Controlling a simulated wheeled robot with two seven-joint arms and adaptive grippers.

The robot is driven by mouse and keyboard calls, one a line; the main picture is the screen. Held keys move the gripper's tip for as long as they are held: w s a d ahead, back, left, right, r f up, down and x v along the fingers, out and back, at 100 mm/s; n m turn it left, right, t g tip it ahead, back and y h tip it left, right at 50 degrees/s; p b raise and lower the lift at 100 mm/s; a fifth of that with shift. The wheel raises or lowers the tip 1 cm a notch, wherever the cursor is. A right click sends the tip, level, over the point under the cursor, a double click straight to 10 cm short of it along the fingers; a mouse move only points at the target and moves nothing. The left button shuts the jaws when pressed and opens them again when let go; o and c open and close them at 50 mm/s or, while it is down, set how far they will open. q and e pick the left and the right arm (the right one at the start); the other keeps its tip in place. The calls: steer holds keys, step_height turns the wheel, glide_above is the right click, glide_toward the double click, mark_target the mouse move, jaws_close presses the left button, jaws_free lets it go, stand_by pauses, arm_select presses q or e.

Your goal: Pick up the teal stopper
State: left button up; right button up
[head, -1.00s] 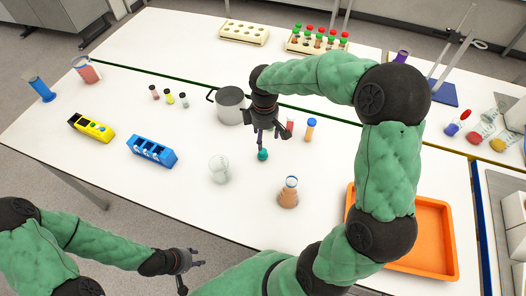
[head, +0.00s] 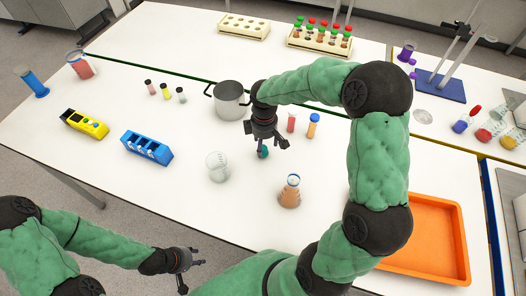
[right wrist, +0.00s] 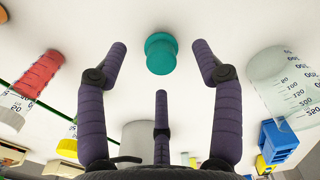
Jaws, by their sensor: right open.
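The teal stopper (head: 263,153) stands on the white table, partly hidden by my right gripper (head: 265,148) in the head view. In the right wrist view the teal stopper (right wrist: 160,54) lies ahead of the open fingers, centred between the two outer fingertips, with bare table around it. My right gripper (right wrist: 160,58) is open and empty, and its fingers do not visibly touch the stopper. My left gripper (head: 192,272) hangs low at the front left, away from the stopper; its fingers are too small to judge.
A steel pot (head: 230,102) stands behind the gripper. A beaker (head: 217,168) and an amber flask (head: 289,192) stand in front on either side. An orange tray (head: 433,232) lies further right.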

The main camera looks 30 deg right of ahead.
mark_target(263, 148)
step_height(263, 148, down, 4)
steer(key=shift+w+a+f+b, duration=0.15)
steer(key=shift+f+b, duration=0.05)
steer(key=shift+b, duration=0.35)
steer(key=c, duration=1.1)
steer(key=shift+c, duration=0.2)
steer(key=shift+r, duration=0.1)
